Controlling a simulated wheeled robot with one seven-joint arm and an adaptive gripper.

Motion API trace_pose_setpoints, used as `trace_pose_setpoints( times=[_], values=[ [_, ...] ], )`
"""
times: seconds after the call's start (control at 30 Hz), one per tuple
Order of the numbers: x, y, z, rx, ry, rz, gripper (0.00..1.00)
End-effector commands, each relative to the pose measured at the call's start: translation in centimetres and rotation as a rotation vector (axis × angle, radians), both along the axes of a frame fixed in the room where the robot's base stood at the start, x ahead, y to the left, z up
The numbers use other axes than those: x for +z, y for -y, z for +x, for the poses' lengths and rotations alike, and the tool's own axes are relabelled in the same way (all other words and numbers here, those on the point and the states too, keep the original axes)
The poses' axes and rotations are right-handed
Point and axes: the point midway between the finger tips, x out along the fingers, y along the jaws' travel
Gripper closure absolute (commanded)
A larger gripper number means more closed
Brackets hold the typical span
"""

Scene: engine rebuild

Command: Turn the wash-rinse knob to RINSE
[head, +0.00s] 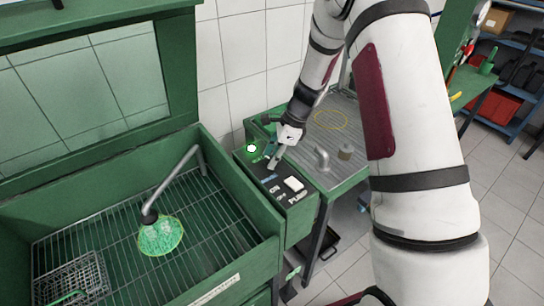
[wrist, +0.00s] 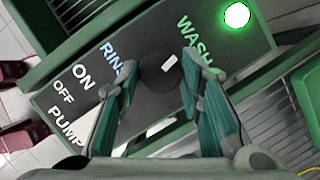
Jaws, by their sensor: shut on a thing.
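The wash-rinse knob (wrist: 152,75) is a round dark knob on the black control panel (wrist: 235,45), seen in the wrist view. Its white pointer mark sits on the upper right side, toward the WASH label (wrist: 197,40). The RINSE label (wrist: 112,58) is to the left, partly hidden by a finger. My gripper (wrist: 159,62) is shut on the knob, one teal finger on each side. In the head view my gripper (head: 273,160) reaches down to the far end of the panel and hides the knob.
A lit green lamp (head: 251,148) is beside the gripper. The white pump switch (head: 293,184) is nearer, by ON, OFF and PUMP labels. At left, the green wash basin (head: 225,258) holds a spout (head: 178,180), a green spray (head: 160,236) and a wire basket (head: 75,280). A metal-topped table (head: 350,118) stands behind.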

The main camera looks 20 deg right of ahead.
Motion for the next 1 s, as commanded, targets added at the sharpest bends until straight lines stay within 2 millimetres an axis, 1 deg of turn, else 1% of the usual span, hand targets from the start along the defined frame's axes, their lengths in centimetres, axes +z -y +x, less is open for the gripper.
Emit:
trace_pose_setpoints(
  times=[0.03,0.1,1.0],
  values=[
    [-0.22,0.09,0.36,0.038,0.002,0.000,0.94],
    [-0.23,0.11,0.43,0.102,0.002,-0.001,0.94],
    [-0.19,-0.16,0.92,0.962,0.001,-0.001,0.94]
  ],
)
